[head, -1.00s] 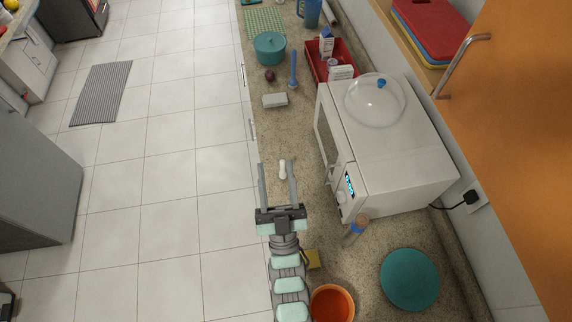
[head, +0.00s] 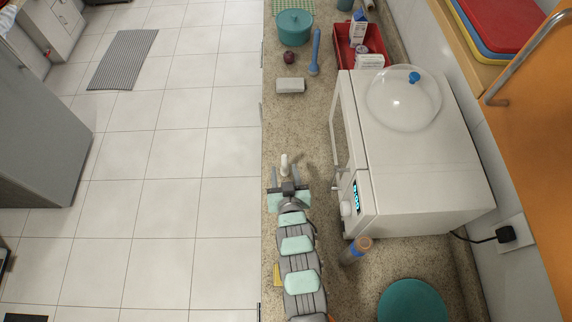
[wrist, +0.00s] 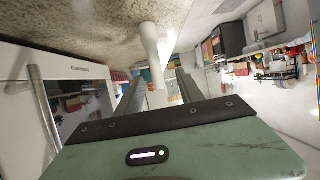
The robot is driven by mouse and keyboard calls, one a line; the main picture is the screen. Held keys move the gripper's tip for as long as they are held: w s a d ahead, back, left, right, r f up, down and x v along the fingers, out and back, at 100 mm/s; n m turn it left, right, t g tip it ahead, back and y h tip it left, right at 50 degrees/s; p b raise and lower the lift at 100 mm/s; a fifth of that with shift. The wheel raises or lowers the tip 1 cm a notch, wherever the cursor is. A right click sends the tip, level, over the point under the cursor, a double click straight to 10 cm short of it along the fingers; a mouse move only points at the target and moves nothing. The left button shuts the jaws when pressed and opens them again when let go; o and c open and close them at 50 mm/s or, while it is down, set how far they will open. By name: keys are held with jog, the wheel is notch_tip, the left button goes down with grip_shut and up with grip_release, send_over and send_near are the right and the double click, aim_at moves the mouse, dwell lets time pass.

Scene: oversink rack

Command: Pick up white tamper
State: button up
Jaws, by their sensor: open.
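The white tamper (head: 284,162) stands upright on the speckled counter, left of the microwave. In the wrist view, which shows the counter at the top, the tamper (wrist: 151,45) reaches from the counter to between the two fingers in the picture. My gripper (head: 285,173) is open and low, with its fingers pointing along the counter toward the tamper. In the wrist view my gripper (wrist: 160,80) has a finger on each side of the tamper's line, with no clear contact. Whether the tamper is fully between the fingertips I cannot tell.
The white microwave (head: 425,165) stands close on the right, its handle (wrist: 42,115) near in the wrist view. A clear dome (head: 403,98) sits on it. A brown-and-blue bottle (head: 356,250) is beside my arm. A grey block (head: 290,85) lies farther along; the counter between is clear.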

aim_at(283, 162)
jog(key=x, duration=0.3)
jog(key=shift+w, duration=0.25)
jog(key=shift+d+f+p+x, duration=0.15)
jog(key=shift+p+x, duration=0.25)
jog(key=shift+x, duration=1)
jog(key=shift+d+f+p+x, duration=0.15)
jog(key=shift+p+x, duration=0.2)
jog(key=shift+x, duration=1)
jog(key=shift+s+r, duration=0.1)
jog(key=shift+c, duration=0.4)
grip_shut()
